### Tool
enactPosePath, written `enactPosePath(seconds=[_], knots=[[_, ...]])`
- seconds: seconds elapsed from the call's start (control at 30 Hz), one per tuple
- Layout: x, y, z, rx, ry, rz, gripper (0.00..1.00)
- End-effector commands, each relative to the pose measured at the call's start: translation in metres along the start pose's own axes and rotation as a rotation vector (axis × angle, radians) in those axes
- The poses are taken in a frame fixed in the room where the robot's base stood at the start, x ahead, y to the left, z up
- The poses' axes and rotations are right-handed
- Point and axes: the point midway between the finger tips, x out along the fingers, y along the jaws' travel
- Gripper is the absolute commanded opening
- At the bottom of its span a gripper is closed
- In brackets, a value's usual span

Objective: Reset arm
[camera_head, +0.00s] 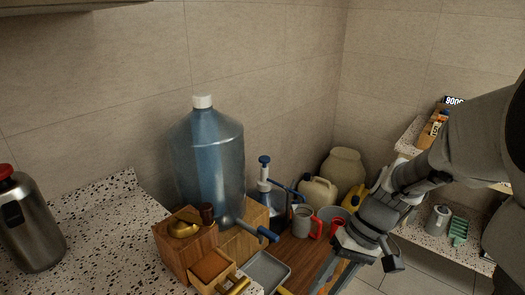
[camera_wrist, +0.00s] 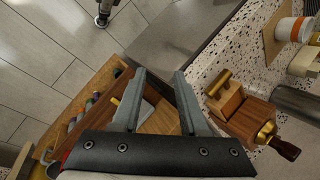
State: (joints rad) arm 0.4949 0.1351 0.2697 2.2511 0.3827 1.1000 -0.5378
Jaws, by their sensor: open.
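My gripper (camera_head: 335,275) is in front of the wooden counter at the lower right of the head view, on my arm that comes in from the right. In the wrist view my gripper (camera_wrist: 158,85) has its two grey fingers apart, with nothing between them. A wooden surface (camera_wrist: 160,122) shows beyond and between the fingers. The gripper appears to be above the counter's edge and touches nothing that I can see.
A big blue water jug (camera_head: 208,155), a wooden grinder box (camera_head: 185,245), a grey tray (camera_head: 266,270) and a red-handled mug (camera_head: 302,220) crowd the counter. A steel flask (camera_head: 30,225) stands left. Tiled floor (camera_wrist: 50,60) is open in the wrist view.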

Motion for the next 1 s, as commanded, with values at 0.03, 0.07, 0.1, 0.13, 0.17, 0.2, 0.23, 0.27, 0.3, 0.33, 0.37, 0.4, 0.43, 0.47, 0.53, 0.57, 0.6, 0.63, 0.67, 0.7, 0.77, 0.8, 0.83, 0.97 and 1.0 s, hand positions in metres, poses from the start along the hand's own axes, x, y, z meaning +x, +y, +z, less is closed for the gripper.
enactPosePath(seconds=[0.03,0.07,0.1,0.13,0.17,0.2,0.23,0.27,0.3,0.33,0.37,0.4,0.43,0.47,0.53,0.57,0.6,0.63,0.67,0.7,0.77,0.8,0.83,0.97,1.0], knots=[[-0.011,-0.005,0.003,-0.016,0.032,0.065,0.43],[-0.017,-0.006,0.004,-0.021,0.050,0.100,0.43],[-0.024,-0.008,0.006,-0.029,0.078,0.144,0.43],[-0.029,-0.010,0.008,-0.034,0.099,0.176,0.43],[-0.035,-0.012,0.009,-0.041,0.123,0.206,0.43],[-0.044,-0.015,0.011,-0.049,0.156,0.244,0.43],[-0.050,-0.017,0.013,-0.056,0.182,0.271,0.43],[-0.056,-0.019,0.014,-0.063,0.210,0.295,0.43],[-0.065,-0.022,0.016,-0.073,0.247,0.326,0.43],[-0.071,-0.025,0.018,-0.079,0.277,0.347,0.43],[-0.078,-0.028,0.020,-0.085,0.304,0.366,0.43],[-0.086,-0.032,0.024,-0.088,0.341,0.386,0.43],[-0.092,-0.035,0.028,-0.088,0.366,0.398,0.43],[-0.098,-0.038,0.033,-0.084,0.389,0.408,0.43],[-0.109,-0.045,0.044,-0.073,0.442,0.427,0.43],[-0.114,-0.047,0.049,-0.069,0.465,0.434,0.43],[-0.119,-0.051,0.055,-0.064,0.495,0.442,0.43],[-0.123,-0.053,0.059,-0.060,0.518,0.446,0.43],[-0.126,-0.054,0.063,-0.057,0.539,0.451,0.43],[-0.131,-0.057,0.068,-0.053,0.566,0.454,0.43],[-0.136,-0.060,0.075,-0.046,0.601,0.458,0.43],[-0.138,-0.061,0.078,-0.042,0.620,0.459,0.43],[-0.140,-0.062,0.080,-0.041,0.632,0.459,0.43],[-0.144,-0.064,0.086,-0.034,0.665,0.460,0.43],[-0.144,-0.064,0.087,-0.032,0.669,0.460,0.43]])
